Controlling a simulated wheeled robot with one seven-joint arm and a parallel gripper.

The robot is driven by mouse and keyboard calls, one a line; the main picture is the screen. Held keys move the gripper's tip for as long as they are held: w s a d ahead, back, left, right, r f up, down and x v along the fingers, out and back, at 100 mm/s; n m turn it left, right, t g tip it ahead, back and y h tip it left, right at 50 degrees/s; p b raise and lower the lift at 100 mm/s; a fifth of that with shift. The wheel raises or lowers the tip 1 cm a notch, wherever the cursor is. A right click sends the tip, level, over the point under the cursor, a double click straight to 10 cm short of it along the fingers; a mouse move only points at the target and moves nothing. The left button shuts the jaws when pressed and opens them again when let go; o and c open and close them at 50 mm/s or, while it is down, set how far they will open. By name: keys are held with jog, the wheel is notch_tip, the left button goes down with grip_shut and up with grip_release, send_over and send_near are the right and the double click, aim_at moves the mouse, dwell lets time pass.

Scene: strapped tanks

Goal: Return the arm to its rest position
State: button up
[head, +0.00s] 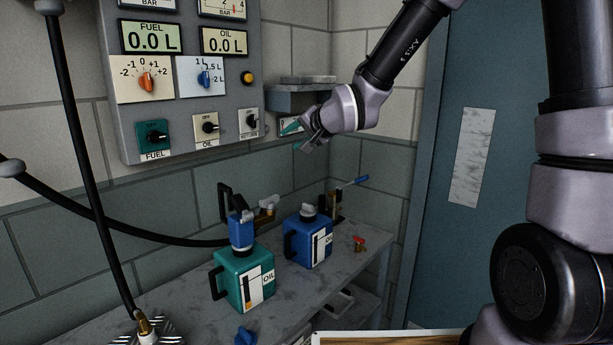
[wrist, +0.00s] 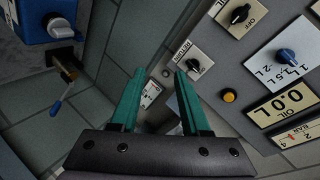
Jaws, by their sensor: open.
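My gripper (head: 305,137) is raised above the bench, near the right edge of the control panel, in front of a small wall shelf. In the wrist view its two teal fingers (wrist: 160,95) are spread apart with nothing between them. My arm reaches in from the upper right of the head view. The control panel (head: 185,100) carries knobs and displays reading 0.0 L for fuel and oil; it also shows at the right of the wrist view (wrist: 240,60).
A teal tank (head: 232,284) and a blue tank (head: 318,240) stand on the grey bench (head: 190,300). Black hoses (head: 75,150) hang at the left. A blue door (head: 440,250) is at the right.

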jog(key=s+d+r+h, duration=0.2)
jog(key=d, duration=0.5)
jog(key=s+d+r+h, duration=0.1)
jog(key=d+r+h, duration=0.1)
jog(key=d, duration=0.5)
jog(key=s+d+r+g+h, duration=0.1)
jog(key=s+d+r, duration=0.1)
jog(key=s+d, duration=0.5)
jog(key=s+d+r+g+h, duration=0.1)
jog(key=s+d+r+g, duration=0.1)
jog(key=s+d, duration=0.6)
jog(key=s, duration=0.4)
jog(key=shift+s+d+r, duration=0.15)
jog(key=shift+s+r, duration=0.15)
jog(key=shift+s, duration=0.1)
